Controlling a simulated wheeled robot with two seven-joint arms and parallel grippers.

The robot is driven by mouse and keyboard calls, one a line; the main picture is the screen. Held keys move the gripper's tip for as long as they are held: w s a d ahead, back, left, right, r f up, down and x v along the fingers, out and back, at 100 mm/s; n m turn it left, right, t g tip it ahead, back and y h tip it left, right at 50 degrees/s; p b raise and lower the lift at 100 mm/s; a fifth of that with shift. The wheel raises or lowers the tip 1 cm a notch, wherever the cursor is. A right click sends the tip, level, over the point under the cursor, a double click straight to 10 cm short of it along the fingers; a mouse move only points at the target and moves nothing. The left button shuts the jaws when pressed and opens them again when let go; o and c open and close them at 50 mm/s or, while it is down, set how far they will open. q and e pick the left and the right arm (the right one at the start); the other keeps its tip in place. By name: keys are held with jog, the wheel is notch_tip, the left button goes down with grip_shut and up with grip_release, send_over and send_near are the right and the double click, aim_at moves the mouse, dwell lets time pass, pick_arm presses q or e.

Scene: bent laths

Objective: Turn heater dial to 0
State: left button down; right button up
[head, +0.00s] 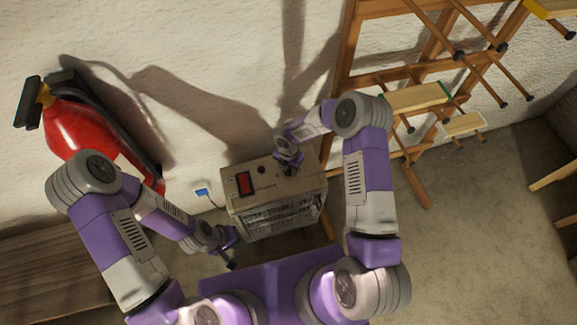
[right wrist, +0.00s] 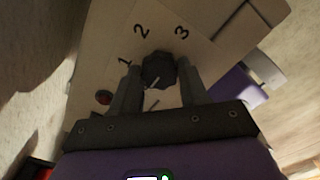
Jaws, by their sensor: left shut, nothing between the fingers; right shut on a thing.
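The heater (head: 230,208) is a beige box with a front grille, standing on the floor by the wall. In the right wrist view its dark dial (right wrist: 158,68) sits between the two fingers of my right gripper (right wrist: 158,88), which is shut on it. The numbers 1, 2 and 3 are printed around the dial; no 0 is clearly readable. A pale line on the dial lies on its side nearest the gripper. In the head view my right gripper (head: 288,168) hides the dial. My left gripper (head: 231,264) is shut and empty, low, left of the heater.
A red rocker switch (head: 244,183) is on the heater top, and a small round red light (right wrist: 103,97) is near the dial. A fire extinguisher (head: 88,135) is on the wall at left. Wooden racks (head: 345,50) stand at right. Carpet (head: 470,240) at right is clear.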

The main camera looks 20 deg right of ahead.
jog(key=shift+n, duration=0.3)
jog(key=o, duration=1)
jog(key=shift+o, duration=0.2)
notch_tip(320, 180, up, 8)
jog(key=shift+f+p, duration=0.2)
jog(key=shift+p, duration=0.9)
